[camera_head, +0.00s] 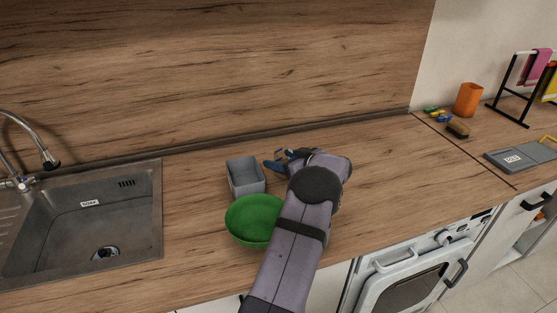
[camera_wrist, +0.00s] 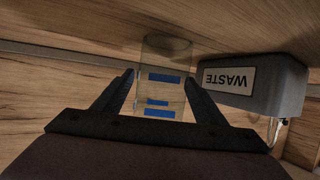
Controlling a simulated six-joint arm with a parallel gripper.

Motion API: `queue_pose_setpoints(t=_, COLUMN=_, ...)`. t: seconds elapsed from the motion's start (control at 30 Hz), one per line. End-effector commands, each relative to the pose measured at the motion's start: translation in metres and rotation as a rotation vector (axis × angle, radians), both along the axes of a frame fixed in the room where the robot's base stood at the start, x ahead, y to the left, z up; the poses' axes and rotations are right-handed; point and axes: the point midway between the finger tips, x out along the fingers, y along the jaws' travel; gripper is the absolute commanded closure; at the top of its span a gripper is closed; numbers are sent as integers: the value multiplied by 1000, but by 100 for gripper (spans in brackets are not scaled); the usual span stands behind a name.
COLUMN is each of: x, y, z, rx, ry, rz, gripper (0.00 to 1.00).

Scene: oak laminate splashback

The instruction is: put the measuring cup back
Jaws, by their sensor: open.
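The measuring cup (camera_wrist: 166,62) is a clear vessel with blue marks, seen in the wrist view. My gripper (camera_wrist: 160,77) is open, with one dark finger at each side of the cup in the picture. The cup appears between the fingers or just beyond their tips; I cannot tell whether either finger touches it. In the head view my gripper (camera_head: 283,160) is low over the counter, right of a grey bin, and my arm hides much of that spot. The cup is not clearly visible there.
The grey bin (camera_head: 245,178), labelled WASTE in the wrist view (camera_wrist: 262,85), stands close beside my gripper. A green bowl (camera_head: 252,221) sits in front of it. A sink (camera_head: 85,215) lies left. The counter (camera_head: 400,165) right of my arm is clear.

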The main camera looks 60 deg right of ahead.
Motion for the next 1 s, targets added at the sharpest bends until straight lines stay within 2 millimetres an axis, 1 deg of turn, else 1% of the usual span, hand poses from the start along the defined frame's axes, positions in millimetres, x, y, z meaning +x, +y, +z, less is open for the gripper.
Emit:
queue_pose_setpoints(t=0.03, x=-8, y=2, z=3, rx=-1, ry=-1, rz=-2, gripper=35)
queue_pose_setpoints(t=0.3, x=-49, y=19, z=21, rx=-2, ry=0, rz=-2, gripper=35)
queue_pose_setpoints(t=0.5, x=-74, y=30, z=33, rx=-2, ry=0, rz=-2, gripper=35)
queue_pose_setpoints(t=0.7, x=-86, y=36, z=39, rx=-2, ry=0, rz=-1, gripper=35)
queue_pose_setpoints(t=1.0, x=-88, y=37, z=40, rx=0, ry=0, rz=0, gripper=35)
